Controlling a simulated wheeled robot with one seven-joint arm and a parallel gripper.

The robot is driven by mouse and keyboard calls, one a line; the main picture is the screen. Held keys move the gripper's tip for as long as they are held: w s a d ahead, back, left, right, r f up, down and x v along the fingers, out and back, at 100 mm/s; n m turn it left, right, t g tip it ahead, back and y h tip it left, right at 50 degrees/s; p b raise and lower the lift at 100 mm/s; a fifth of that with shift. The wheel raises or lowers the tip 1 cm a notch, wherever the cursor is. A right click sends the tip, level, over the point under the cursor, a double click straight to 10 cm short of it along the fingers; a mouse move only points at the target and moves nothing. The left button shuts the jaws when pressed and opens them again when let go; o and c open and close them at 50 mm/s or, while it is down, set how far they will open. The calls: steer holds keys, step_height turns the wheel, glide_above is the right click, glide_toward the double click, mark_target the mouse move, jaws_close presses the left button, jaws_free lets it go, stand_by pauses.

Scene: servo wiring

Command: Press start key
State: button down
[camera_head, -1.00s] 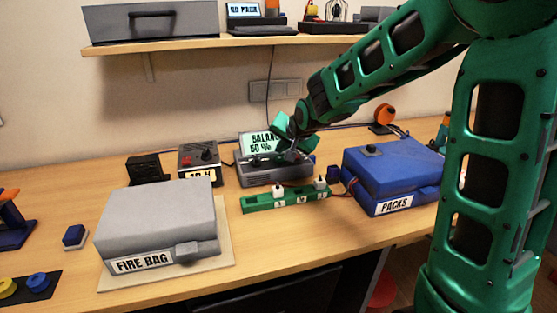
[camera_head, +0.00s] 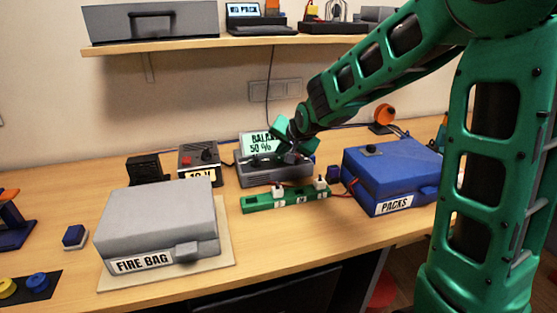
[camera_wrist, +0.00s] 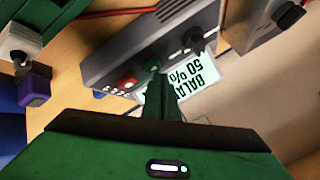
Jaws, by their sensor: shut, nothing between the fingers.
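The grey charger (camera_head: 275,174) stands at the back middle of the table, with a lit screen (camera_head: 257,143) reading 50 % under a partly hidden word. In the wrist view the screen (camera_wrist: 194,78) appears upside down, and a red key (camera_wrist: 126,82) and small white marks show on the charger's face (camera_wrist: 115,62). My gripper (camera_wrist: 155,73) is shut and empty, with its fingertips over the key row, beside the red key. The fingers hide what lies under them. I cannot tell whether they touch a key.
A green balance board (camera_head: 262,202) with white plugs lies just in front of the charger. A blue PACKS box (camera_head: 390,168) stands to the right, a grey FIRE BAG box (camera_head: 160,220) to the front left. A small power supply (camera_head: 199,160) stands left of the charger. A shelf (camera_head: 200,44) hangs above.

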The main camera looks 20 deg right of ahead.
mark_target(281, 163)
steer(key=shift+f, duration=0.55)
stand_by(0.8)
stand_by(0.3)
steer(key=shift+r, duration=0.95)
step_height(281, 163, up, 5)
steer(key=shift+r, duration=0.1)
stand_by(0.9)
